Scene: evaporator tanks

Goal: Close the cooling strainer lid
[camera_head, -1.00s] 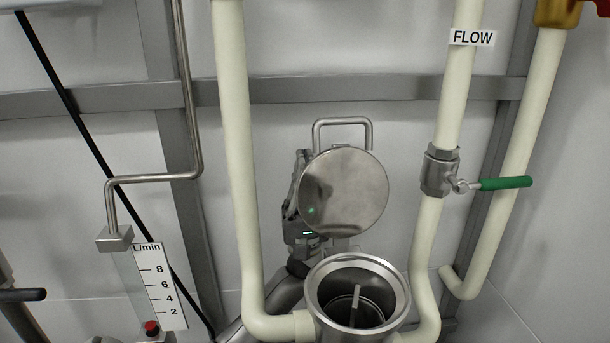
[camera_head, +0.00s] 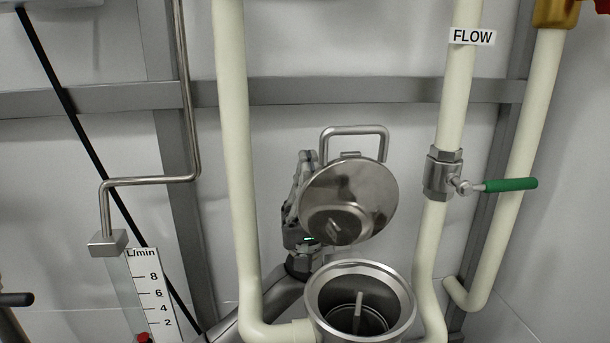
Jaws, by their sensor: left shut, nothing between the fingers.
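The round, shiny metal lid (camera_head: 362,193) of the strainer stands open above and behind the strainer body, tilted forward, with a bent bar handle (camera_head: 354,131) at its top. The strainer body (camera_head: 402,305) is an open metal cup at the bottom centre, with an upright bar inside. My left gripper (camera_head: 307,160) is behind the lid's left edge, fingers pointing up. It is shut and empty. The lid partly hides it, and I cannot tell whether it touches the lid. My right gripper is not in view.
Cream pipes run on both sides of the strainer, the left pipe (camera_head: 233,150) close to my left arm. A valve with a green handle (camera_head: 510,184) is on the right pipe. A flow gauge (camera_head: 150,292) stands at lower left.

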